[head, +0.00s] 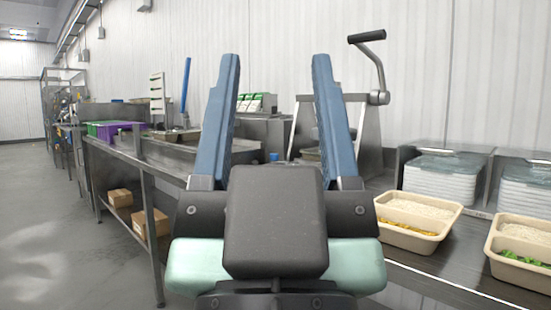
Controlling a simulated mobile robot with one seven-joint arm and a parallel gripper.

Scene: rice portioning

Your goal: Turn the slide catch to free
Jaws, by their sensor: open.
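My gripper (276,62) is in the middle of the head view, its two long blue fingers spread wide apart and pointing away from me. Nothing is held between them. I cannot make out a slide catch. A metal crank arm with a black grip (367,36) rises behind and right of the right finger, apart from it in the picture. The crank joins a metal stand (366,135) at a round hub (378,97). The fingers and gripper body hide part of the stand and the bench behind them.
Beige tubs of rice (418,235) and (520,270) sit on the dark counter at right, before stacks of white lidded trays (441,180). A steel bench (150,165) with a purple crate (118,130) runs along the left. The grey floor (45,220) at far left is clear.

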